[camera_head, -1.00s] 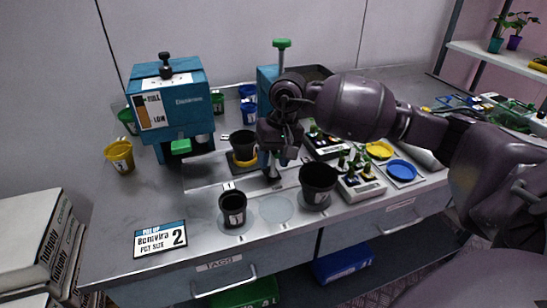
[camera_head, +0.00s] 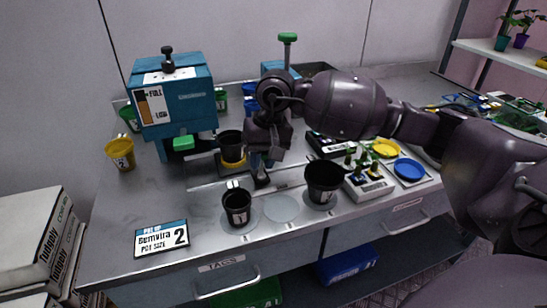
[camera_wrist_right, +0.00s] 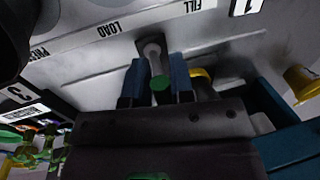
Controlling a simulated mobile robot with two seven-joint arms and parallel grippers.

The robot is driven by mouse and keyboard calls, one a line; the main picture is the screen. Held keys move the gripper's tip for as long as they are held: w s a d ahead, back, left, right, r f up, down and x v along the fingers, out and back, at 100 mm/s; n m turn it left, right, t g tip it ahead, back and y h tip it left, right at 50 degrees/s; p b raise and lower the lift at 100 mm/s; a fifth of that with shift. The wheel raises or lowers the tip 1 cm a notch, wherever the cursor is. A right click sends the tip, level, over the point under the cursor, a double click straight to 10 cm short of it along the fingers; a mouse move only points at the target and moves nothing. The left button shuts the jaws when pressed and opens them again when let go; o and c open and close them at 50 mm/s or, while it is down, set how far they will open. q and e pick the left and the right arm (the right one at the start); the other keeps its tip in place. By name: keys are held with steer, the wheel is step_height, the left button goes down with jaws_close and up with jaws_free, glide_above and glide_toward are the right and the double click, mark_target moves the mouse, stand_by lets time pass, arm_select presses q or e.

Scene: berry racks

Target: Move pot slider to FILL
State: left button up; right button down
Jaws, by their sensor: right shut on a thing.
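The pot slider's grey upright handle (camera_wrist_right: 153,50) stands between the blue fingers of my right gripper (camera_wrist_right: 158,80), which is shut on it. In the wrist view the handle is between the words LOAD (camera_wrist_right: 108,29) and FILL (camera_wrist_right: 194,6). In the head view my right gripper (camera_head: 262,163) is low over the slider track. A black pot (camera_head: 231,139) in a yellow ring (camera_head: 233,164) is just left of the gripper, beside the teal dispenser (camera_head: 187,98). The ring also shows partly in the wrist view (camera_wrist_right: 203,73). My left gripper is not in view.
Black pots (camera_head: 237,206) and (camera_head: 323,178) stand at the bench front around an empty round spot (camera_head: 281,208). A yellow cup (camera_head: 121,154) is at left. Seedling trays (camera_head: 368,187) are at right.

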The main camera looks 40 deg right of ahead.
steer(key=a, duration=0.1)
steer(key=w+a+b, duration=0.1)
steer(key=a, duration=0.3)
steer(key=shift+w+a+f, duration=0.1)
steer(key=shift+w+a, duration=0.05)
steer(key=shift+w, duration=0.1)
steer(key=shift+w+a+b, duration=0.1)
steer(key=shift+a+b, duration=0.2)
steer(key=shift+a, duration=0.1)
steer(key=shift+r, duration=0.2)
steer(key=c, duration=1.4)
jaws_free()
steer(key=o, duration=0.3)
steer(key=shift+a, duration=0.25)
steer(key=shift+d+f, duration=0.1)
